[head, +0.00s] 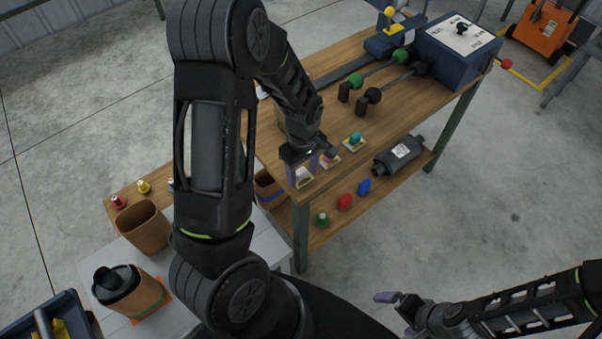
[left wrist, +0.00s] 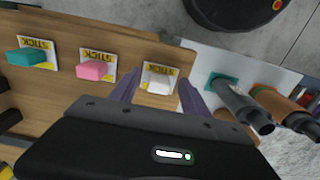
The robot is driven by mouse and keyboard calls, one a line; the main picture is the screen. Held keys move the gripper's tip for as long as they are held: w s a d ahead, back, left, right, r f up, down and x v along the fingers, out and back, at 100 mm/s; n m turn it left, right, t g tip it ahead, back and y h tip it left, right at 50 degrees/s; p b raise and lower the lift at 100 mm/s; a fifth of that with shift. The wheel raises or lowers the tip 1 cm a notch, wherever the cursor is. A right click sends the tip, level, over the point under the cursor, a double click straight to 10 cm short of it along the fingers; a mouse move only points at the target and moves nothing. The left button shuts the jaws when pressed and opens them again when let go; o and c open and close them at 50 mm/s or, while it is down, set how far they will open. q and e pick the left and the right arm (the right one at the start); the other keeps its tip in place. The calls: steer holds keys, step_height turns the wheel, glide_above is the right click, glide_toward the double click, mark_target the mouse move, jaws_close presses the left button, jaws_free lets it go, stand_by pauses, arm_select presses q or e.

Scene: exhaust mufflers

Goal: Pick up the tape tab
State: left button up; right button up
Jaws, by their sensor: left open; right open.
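Three yellow-printed "STICK" cards with coloured tabs lie in a row on the wooden bench. They carry a white tab (left wrist: 157,82), a pink tab (left wrist: 92,70) and a teal tab (left wrist: 27,56). In the head view, the pink tab (head: 328,157) and teal tab (head: 355,137) sit farther along the bench edge. My left gripper (head: 303,167) is open over the white tab's card (head: 304,178) at the near corner. In the left wrist view, its purple fingers (left wrist: 158,88) stand either side of the white tab; contact cannot be told. My right gripper (head: 396,312) is open and empty, low over the floor.
The wooden bench (head: 425,108) holds green and black knobbed fixtures and a blue box (head: 456,50). A grey muffler (head: 399,156) and several coloured parts lie on its lower shelf. Brown cups (head: 144,227) stand at left. Open floor (head: 510,190) lies right.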

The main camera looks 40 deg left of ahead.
arm_select(q)
steer(key=shift+f, duration=0.4)
jaws_close()
stand_by(0.7)
